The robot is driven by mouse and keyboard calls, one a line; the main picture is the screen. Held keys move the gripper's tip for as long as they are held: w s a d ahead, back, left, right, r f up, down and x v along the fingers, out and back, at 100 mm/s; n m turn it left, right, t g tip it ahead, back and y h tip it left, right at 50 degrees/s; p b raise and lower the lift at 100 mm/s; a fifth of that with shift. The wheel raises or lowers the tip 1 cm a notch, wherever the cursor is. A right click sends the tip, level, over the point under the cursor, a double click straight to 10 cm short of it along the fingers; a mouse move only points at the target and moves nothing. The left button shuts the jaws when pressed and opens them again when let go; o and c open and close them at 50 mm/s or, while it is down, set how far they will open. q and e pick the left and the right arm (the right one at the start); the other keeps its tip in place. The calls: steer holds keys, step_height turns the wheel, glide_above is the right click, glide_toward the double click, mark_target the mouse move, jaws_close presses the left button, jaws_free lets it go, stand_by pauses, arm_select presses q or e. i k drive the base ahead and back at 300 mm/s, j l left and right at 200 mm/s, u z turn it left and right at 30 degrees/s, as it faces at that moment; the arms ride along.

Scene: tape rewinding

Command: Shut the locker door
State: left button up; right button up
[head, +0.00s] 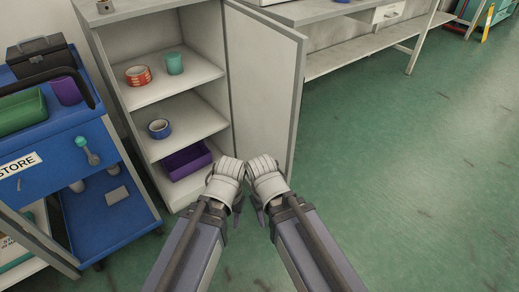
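A grey-white locker (102,62) stands open at the upper left. Its door (264,80) is hinged on the locker's right side and swings out toward me, standing wide open. Both my grippers are side by side in front of the locker, near the door's lower part. I cannot tell whether either touches the door.
Locker shelves hold an orange tape roll (138,75), a green cup (174,63), a blue tape roll (159,129) and a purple bin (187,160). A blue cart (60,142) stands close on the left. A workbench (340,60) is behind the door. Green floor (420,180) at right is clear.

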mark_target(267, 57)
steer(key=k+u, duration=0.15)
steer(key=u, duration=1.5)
steer(key=k+l, duration=0.1)
steer(key=l, duration=0.35)
steer(key=k+l, duration=0.1)
steer(key=l, duration=0.3)
steer(key=k+l, duration=0.15)
steer(key=l, duration=0.3)
steer(key=k+l, duration=0.1)
steer(key=l, duration=0.35)
steer(key=k+l, duration=0.1)
steer(key=l, duration=0.35)
steer(key=k+l, duration=0.1)
steer(key=l, duration=0.3)
steer(key=k+l, duration=0.1)
steer(key=l, duration=0.35)
steer(key=k+l, duration=0.1)
steer(key=l, duration=0.35)
steer(key=k+l+z, duration=0.2)
steer(key=z, duration=0.3)
steer(key=l, duration=0.1)
